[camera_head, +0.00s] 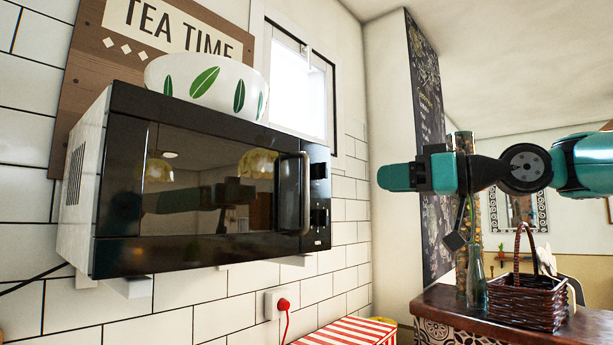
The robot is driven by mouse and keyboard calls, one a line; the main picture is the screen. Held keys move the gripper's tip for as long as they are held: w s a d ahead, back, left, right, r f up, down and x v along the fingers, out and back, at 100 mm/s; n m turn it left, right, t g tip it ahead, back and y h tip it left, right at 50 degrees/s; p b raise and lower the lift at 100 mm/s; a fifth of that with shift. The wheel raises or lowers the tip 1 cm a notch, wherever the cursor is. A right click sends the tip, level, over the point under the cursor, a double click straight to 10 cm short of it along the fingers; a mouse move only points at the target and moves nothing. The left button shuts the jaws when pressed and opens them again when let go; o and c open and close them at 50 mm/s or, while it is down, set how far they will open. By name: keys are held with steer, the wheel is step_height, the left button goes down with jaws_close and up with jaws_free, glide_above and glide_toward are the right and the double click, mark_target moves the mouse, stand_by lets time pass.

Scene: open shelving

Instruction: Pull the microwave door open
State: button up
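A black microwave (121,195) is mounted on the tiled wall at the left. Its dark glass door (200,190) looks shut, flush with the front. The vertical door handle (304,193) is at the door's right side, next to a panel with knobs (319,200). My gripper (383,177) is right of the microwave at about handle height and points left. It is clear of the handle in the picture. I see it side-on, so the gap between its fingers does not show. The door glass reflects the teal arm.
A white bowl with green leaves (205,85) sits on the microwave. A red plug (283,304) is in a wall socket below, near a red-striped box (350,332). A wicker basket (525,302) and a glass bottle (475,285) stand on a counter below my arm.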

steer(key=p, duration=0.7)
glide_above(306, 222)
steer(key=shift+w+p, duration=0.35)
jaws_close()
